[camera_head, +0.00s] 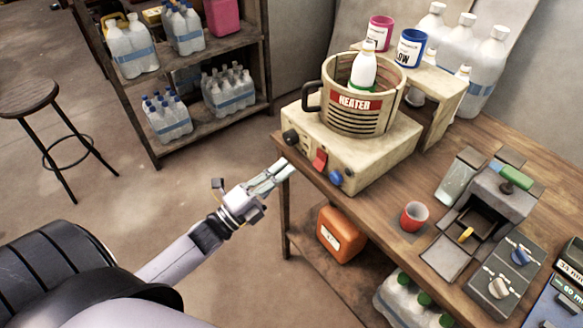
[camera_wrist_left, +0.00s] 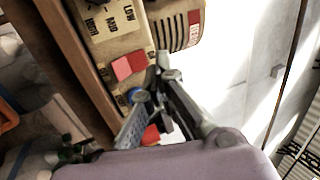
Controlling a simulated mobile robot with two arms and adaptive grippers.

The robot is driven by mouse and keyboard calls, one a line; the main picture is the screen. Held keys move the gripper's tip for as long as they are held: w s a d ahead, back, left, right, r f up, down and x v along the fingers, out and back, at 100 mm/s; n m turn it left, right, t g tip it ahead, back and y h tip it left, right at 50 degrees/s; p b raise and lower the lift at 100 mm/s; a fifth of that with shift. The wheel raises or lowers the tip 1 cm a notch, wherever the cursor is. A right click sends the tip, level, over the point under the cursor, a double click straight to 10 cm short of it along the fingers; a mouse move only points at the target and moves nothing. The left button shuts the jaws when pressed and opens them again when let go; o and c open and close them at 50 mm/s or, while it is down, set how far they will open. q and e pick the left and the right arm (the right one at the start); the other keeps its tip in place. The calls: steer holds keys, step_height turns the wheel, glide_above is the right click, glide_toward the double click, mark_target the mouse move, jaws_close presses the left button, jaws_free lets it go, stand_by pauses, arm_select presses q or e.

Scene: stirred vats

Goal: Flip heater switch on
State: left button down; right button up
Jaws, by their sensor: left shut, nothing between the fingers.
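The heater (camera_head: 352,145) is a cream box on the wooden table, holding a round vessel (camera_head: 358,103) labelled HEATER with a white bottle (camera_head: 363,70) in it. Its front carries a red switch (camera_head: 320,161) between a black knob (camera_head: 290,138) and a blue knob (camera_head: 336,178). The switch also shows in the left wrist view (camera_wrist_left: 128,66), with a brighter and a darker red half; its position is unclear. My left gripper (camera_head: 280,166) is shut and empty, near the table corner in front of the heater. In the wrist view its fingertips appear right of the switch; contact cannot be told.
A red cup (camera_head: 413,216) and a grey device (camera_head: 490,204) stand on the table to the right. A small shelf (camera_head: 440,92) bears a pink and a blue cup behind the heater. An orange canister (camera_head: 341,234) is under the table.

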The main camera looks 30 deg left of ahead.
arm_select(q)
steer(key=s+a, duration=0.2)
steer(key=s, duration=0.4)
steer(key=shift+a+f+b, duration=0.15)
steer(key=shift+a+b, duration=0.1)
steer(key=shift+b, duration=0.15)
arm_select(e)
steer(key=shift+w+f, duration=0.25)
steer(key=shift+w, duration=0.2)
steer(key=shift+w+f, duration=0.2)
steer(key=shift+w, duration=0.25)
steer(key=shift+w, duration=0.2)
